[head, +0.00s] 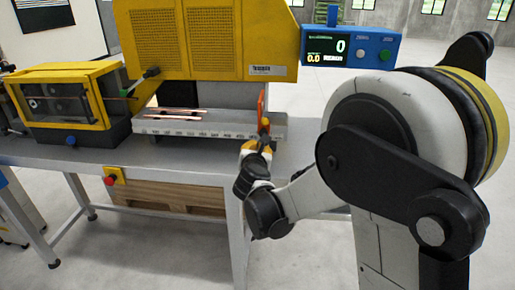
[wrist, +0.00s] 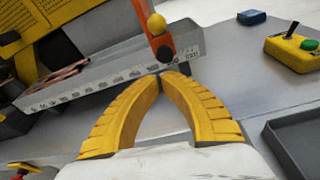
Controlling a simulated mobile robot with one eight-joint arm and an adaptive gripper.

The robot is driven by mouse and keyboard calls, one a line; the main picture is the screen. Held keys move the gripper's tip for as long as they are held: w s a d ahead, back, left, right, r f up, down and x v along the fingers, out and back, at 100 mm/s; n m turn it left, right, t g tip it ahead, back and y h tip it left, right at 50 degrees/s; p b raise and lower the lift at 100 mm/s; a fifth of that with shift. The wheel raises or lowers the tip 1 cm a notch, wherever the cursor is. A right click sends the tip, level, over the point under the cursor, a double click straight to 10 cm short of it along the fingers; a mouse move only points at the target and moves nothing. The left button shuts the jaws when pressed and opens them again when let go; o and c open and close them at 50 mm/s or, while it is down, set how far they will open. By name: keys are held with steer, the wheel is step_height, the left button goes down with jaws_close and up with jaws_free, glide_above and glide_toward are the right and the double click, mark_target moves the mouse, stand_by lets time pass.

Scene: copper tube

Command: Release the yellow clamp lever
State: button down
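An orange upright plate (head: 261,104) with a yellow ball knob (head: 265,122) stands at the right end of the ruled rail. In the wrist view, the orange plate (wrist: 146,12) carries the yellow ball (wrist: 156,24), with a dark round knob (wrist: 165,53) below it. I cannot tell for sure whether this is the clamp lever. My gripper (wrist: 163,76) has its yellow fingertips together, just in front of the dark knob in the picture, with nothing visible between them. Contact cannot be told. In the head view my gripper (head: 262,144) is near the rail's right end.
The ruled rail (head: 205,127) bears copper tubes (head: 175,113) before a yellow machine (head: 210,45). A yellow-framed unit (head: 62,90) with a black-knobbed lever (head: 148,74) stands left. The wrist view shows a yellow control box (wrist: 290,50) and a dark tray (wrist: 300,135) right.

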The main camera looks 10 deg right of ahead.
mark_target(260, 126)
steer(key=w, duration=0.1)
steer(key=w+d+r+b, duration=0.1)
steer(key=w, duration=0.1)
steer(key=w+d+r+b, duration=0.1)
steer(key=w, duration=0.1)
steer(key=shift+w+r, duration=0.2)
steer(key=shift+r, duration=0.1)
